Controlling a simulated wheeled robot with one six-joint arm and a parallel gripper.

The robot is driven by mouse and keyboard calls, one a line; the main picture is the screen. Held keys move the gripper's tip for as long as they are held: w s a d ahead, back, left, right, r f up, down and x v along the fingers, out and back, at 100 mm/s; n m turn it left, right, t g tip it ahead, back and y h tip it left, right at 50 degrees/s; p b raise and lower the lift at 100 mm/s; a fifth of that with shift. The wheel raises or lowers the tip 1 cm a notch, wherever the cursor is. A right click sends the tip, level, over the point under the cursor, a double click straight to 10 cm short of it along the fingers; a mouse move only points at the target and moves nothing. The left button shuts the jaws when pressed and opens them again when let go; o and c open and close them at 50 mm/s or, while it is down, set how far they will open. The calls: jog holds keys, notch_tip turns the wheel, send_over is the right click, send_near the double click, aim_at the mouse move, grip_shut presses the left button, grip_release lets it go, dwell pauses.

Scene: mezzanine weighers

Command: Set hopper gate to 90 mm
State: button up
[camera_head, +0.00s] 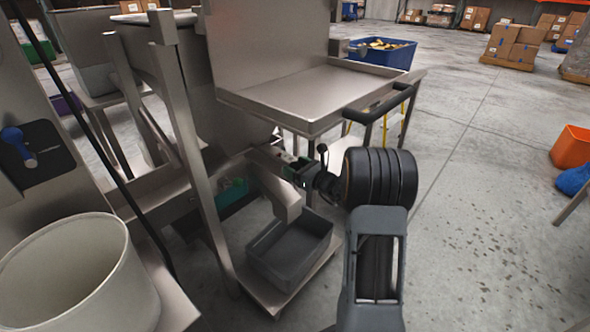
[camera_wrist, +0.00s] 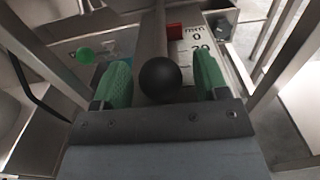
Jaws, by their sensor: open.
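In the wrist view a round black knob (camera_wrist: 160,78) sits between the two green fingers of my gripper (camera_wrist: 161,70). The fingers are apart, one on each side of the knob, with a visible gap on both sides. Behind it is a white scale plate (camera_wrist: 197,42) with "mm", 0 and 20 showing upside down, the rest of it hidden. A red marker (camera_wrist: 175,30) is at the plate's far end.
A grey bin (camera_head: 290,255) stands low below the chute. A metal table (camera_head: 310,95) with a dark rail (camera_head: 378,108) is close above my arm. Steel frame legs (camera_head: 195,160) stand left.

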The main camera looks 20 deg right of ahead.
jog(key=shift+w+a, duration=0.1)
jog(key=shift+w, duration=0.15)
